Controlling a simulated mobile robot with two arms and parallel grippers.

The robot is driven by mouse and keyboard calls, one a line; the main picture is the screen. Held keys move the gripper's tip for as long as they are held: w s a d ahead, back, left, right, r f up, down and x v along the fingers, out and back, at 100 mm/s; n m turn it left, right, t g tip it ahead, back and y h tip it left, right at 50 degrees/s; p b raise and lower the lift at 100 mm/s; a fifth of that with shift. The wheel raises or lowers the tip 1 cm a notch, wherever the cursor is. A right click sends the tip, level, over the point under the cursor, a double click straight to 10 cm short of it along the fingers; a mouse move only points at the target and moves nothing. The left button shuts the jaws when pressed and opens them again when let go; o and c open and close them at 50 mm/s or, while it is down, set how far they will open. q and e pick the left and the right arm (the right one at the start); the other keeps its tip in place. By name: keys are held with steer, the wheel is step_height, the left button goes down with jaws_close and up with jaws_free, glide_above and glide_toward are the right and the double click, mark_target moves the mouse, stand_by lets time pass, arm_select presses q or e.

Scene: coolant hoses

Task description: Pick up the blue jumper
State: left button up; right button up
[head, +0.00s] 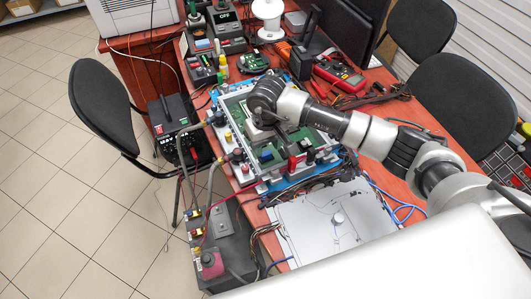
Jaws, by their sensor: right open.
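A small blue block (265,156), which looks like the blue jumper, sits near the front edge of the green board (233,107) in its open frame. My right gripper (281,138) reaches in from the right over the middle of the board, pointing down. It is just above and behind the blue block in the picture. It appears apart from the block, with its jaws open. The wrist hides part of the board, and the exact gap to the block is hard to tell. My left gripper is not in view.
Red and black connectors (292,163) stand right of the blue block. Hoses with fittings (220,119) line the frame's left side. A red multimeter (339,74) and cables lie behind.

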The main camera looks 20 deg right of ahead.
mark_target(267, 154)
step_height(267, 154, down, 4)
steer(key=shift+r+p, duration=0.2)
steer(key=shift+p, duration=0.15)
steer(key=shift+w+f, duration=0.1)
steer(key=shift+f, duration=0.1)
steer(key=c, duration=0.7)
arm_select(q)
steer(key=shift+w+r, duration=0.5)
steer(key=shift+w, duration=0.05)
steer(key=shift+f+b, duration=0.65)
steer(key=shift+b, duration=0.05)
arm_select(e)
step_height(267, 154, up, 10)
arm_select(q)
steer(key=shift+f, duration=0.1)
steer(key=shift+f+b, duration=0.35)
steer(key=shift+b, duration=0.05)
